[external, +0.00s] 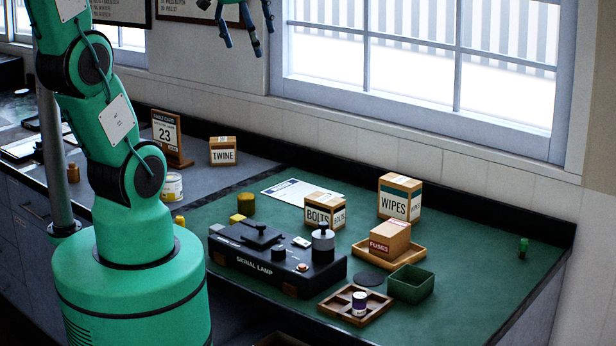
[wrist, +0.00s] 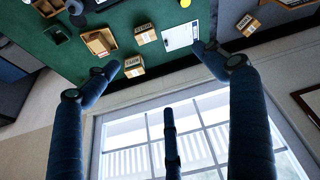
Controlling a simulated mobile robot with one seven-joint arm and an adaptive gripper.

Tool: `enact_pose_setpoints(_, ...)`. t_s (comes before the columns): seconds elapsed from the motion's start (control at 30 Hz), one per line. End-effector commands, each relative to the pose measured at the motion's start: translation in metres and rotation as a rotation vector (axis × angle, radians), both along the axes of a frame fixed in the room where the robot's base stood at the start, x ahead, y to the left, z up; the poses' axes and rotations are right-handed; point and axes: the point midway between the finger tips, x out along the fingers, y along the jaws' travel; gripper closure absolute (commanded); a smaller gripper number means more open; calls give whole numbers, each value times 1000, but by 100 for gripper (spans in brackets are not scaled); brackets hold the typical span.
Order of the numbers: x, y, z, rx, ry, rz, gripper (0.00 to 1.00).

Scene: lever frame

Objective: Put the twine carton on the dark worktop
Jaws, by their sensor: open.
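The twine carton (external: 222,151), a small brown box with a white TWINE label, stands upright on the dark grey worktop (external: 212,178) near the wall, left of the green surface. It also shows in the wrist view (wrist: 248,25) at the upper right, upside down. My gripper (external: 243,40) is high above the counter in front of the wall, near the window's left edge. Its three fingers are spread open and empty in the wrist view (wrist: 160,75). The gripper is well above the carton and not touching it.
A calendar stand (external: 168,138) is just left of the carton, with a paint can (external: 172,186) nearer. The green surface (external: 460,260) holds the signal lamp box (external: 275,262), a bolts carton (external: 325,211), a wipes carton (external: 400,198) and a fuses carton (external: 390,240). Its right side is mostly clear.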

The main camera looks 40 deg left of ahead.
Motion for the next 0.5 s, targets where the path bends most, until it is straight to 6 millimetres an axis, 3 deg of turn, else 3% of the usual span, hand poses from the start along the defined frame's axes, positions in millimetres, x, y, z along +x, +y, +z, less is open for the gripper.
enact_pose_setpoints(0.3, -77, -31, -27, 80, -48, -231, 16)
enact_pose_setpoints(0.5, -109, -41, -46, 120, -71, -337, 16)
